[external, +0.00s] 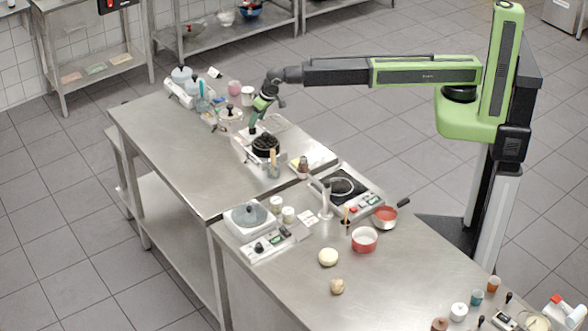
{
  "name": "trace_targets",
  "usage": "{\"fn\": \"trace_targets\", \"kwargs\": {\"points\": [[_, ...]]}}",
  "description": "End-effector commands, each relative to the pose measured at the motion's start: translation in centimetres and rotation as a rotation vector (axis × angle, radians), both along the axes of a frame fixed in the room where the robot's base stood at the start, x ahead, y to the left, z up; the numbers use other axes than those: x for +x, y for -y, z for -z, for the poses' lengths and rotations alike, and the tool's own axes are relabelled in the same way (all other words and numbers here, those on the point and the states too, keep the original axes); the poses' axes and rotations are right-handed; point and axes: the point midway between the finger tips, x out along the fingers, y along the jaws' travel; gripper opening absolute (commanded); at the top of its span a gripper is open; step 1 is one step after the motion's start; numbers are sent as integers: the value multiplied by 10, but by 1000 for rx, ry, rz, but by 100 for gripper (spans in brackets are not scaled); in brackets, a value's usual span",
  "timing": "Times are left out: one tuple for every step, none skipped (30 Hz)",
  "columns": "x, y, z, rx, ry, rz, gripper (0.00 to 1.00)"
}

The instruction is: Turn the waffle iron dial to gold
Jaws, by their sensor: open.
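A pale, box-like appliance (240,150) with a dark round plate (265,145) stands on the far steel table; it may be the waffle iron, but it is too small to be sure. I cannot make out its dial or any gold mark. My gripper (253,128) points down at the back left of this appliance, close to it. It is open and holds nothing that I can see. Whether it touches the appliance cannot be told. The black and green arm reaches in from the right.
A white unit with a grey round top (250,215) and a knobbed control panel stands nearer. A black hob (345,187), a red pot (364,239) and a handled pan (385,217) are to its right. Small jars crowd the back. The far table's left side is clear.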

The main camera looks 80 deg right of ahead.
Motion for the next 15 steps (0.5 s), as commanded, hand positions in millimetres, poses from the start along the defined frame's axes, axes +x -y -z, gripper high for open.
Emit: {"fn": "trace_targets", "kwargs": {"points": [[-6, -2, -24, 0, 0, -1, 51], [-9, -3, -31, 0, 0, -1, 51], [-12, -4, -40, 0, 0, -1, 51], [-15, -5, -47, 0, 0, -1, 51], [-17, -7, -54, 0, 0, -1, 51], [-21, -8, -63, 0, 0, -1, 51], [-23, -9, -69, 0, 0, -1, 51], [-26, -10, -76, 0, 0, -1, 51], [-29, -12, -85, 0, 0, -1, 51], [-32, -13, -91, 0, 0, -1, 51], [-34, -13, -97, 0, 0, -1, 51], [-37, -15, -105, 0, 0, -1, 51], [-39, -15, -109, 0, 0, -1, 51], [-41, -16, -113, 0, 0, -1, 51], [-43, -17, -117, 0, 0, -1, 51]]}}
